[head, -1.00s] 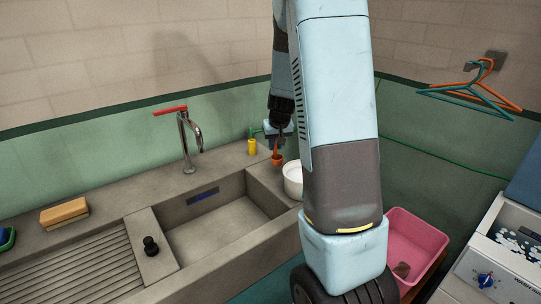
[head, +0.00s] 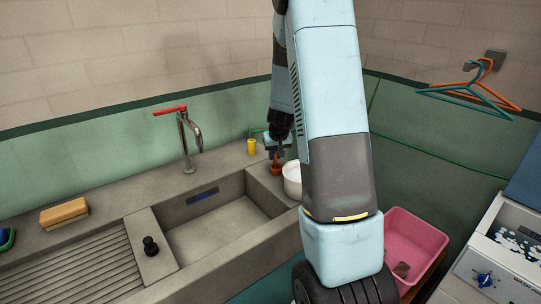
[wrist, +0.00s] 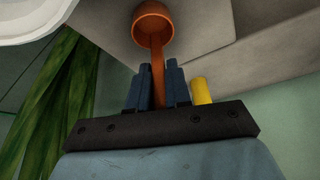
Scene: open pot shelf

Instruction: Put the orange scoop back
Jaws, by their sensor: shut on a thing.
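The orange scoop (head: 276,168) is held below my gripper (head: 276,154), beside the white tub (head: 292,180) at the right end of the sink counter. In the wrist view the scoop (wrist: 156,50) has its round cup pointing away from me and its handle between the dark fingers of my gripper (wrist: 157,85). The gripper is shut on the handle. The white tub's rim (wrist: 40,18) shows at the upper left of the wrist view. I cannot tell whether the scoop touches the counter.
A yellow cylinder (head: 252,146) stands on the counter just left of the gripper. The tap (head: 186,140) and sink basin (head: 225,220) lie further left. A pink basin (head: 415,245) is at lower right. Green leaf-like strands (wrist: 60,100) hang at left in the wrist view.

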